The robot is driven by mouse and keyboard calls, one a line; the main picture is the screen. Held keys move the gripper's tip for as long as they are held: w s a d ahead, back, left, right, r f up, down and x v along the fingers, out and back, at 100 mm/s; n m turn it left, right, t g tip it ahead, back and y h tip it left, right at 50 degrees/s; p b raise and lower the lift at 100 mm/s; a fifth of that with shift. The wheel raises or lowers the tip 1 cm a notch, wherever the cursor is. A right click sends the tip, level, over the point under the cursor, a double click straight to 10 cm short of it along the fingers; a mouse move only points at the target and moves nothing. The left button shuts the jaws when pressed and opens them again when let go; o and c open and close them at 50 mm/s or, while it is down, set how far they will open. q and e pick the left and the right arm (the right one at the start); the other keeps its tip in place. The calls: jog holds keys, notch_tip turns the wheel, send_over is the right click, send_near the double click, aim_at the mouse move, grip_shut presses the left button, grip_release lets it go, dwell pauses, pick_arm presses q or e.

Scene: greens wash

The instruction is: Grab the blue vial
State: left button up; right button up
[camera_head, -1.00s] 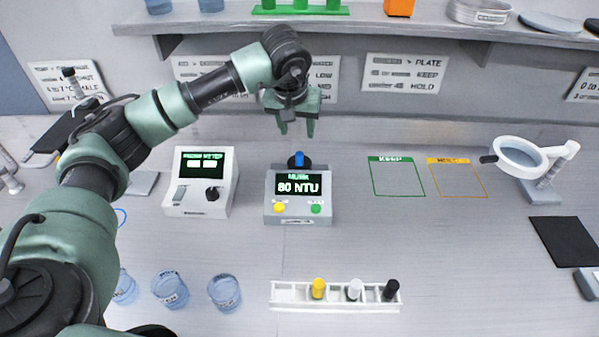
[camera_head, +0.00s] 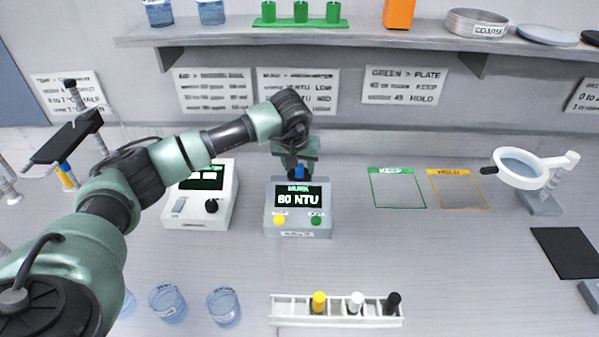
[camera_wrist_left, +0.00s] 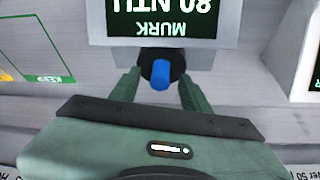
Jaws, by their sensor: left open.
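The blue vial (camera_head: 299,170) stands in the dark round socket at the back of the murk meter (camera_head: 297,232), whose screen reads 80 NTU. Only its blue cap shows clearly. My left gripper (camera_head: 297,168) is open around or just behind the cap, with a gap on each side in the left wrist view (camera_wrist_left: 160,88). The lower part of the vial is hidden in the socket. My right gripper is not in view.
A second white meter (camera_head: 225,215) stands to the left, near my left arm. A white rack (camera_head: 337,321) with yellow, white and black capped vials is in front. Blue beakers (camera_head: 224,307) stand at front left. A shelf (camera_head: 380,38) overhangs the back.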

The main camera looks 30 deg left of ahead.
pick_arm(q)
grip_shut()
